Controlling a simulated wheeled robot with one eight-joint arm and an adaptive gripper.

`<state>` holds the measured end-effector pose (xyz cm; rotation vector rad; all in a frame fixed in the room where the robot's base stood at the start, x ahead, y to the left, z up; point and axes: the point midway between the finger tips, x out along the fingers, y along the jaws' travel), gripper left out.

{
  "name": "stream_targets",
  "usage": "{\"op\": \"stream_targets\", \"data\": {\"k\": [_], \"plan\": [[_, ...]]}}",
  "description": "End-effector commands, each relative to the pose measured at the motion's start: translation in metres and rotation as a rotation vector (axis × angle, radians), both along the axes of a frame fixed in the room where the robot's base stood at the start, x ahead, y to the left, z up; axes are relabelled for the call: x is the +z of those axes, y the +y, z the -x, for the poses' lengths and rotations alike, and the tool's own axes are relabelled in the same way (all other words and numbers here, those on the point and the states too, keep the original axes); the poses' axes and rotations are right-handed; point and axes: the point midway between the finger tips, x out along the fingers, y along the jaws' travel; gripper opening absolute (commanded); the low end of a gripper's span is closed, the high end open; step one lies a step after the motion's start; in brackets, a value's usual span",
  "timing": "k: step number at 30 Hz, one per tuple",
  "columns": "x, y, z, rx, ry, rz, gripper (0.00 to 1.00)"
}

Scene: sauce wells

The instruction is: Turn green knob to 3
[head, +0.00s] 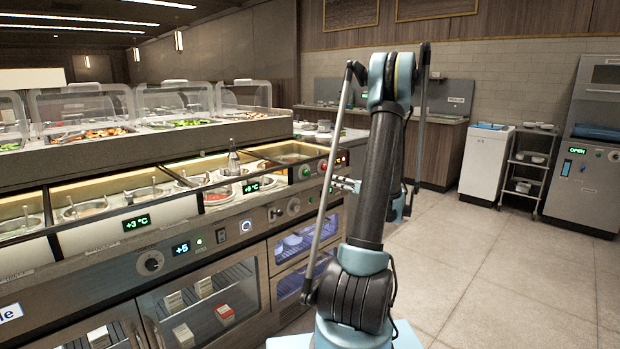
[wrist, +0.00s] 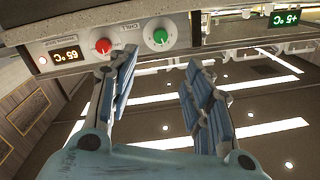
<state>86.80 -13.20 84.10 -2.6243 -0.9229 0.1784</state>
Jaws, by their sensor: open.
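The green knob (wrist: 160,36) sits on a pale panel in the wrist view, which shows the panel upside down. In the head view the green knob (head: 305,171) is small, on the counter's front strip near its right end. My gripper (wrist: 162,60) is open and empty, its blue padded fingers spread apart. The knob appears in the gap just past the fingertips, with no contact visible. In the head view my gripper (head: 346,184) is right of the knob, partly behind my arm. The knob's pointer and scale are too small to read.
A red knob (wrist: 103,46) is beside the green one, close to the left finger in the wrist view. A display (wrist: 66,55) reads 65 °C. Open floor (head: 500,270) lies to the right.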

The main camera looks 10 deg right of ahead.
Motion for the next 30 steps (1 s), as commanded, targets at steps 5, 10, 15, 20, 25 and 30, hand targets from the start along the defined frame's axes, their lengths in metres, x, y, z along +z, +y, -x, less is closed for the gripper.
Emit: {"op": "stream_targets", "data": {"k": [5,10,15,20,25,30], "plan": [[0.000,0.000,-0.001,0.001,-0.037,0.044,0.46],[0.000,0.011,-0.013,0.002,-0.038,0.045,0.46],[0.000,0.029,-0.035,0.004,-0.037,0.044,0.46],[0.000,0.047,-0.057,0.003,-0.037,0.044,0.46],[0.000,0.065,-0.080,0.003,-0.037,0.044,0.46],[0.000,0.084,-0.103,0.003,-0.036,0.043,0.46]]}}
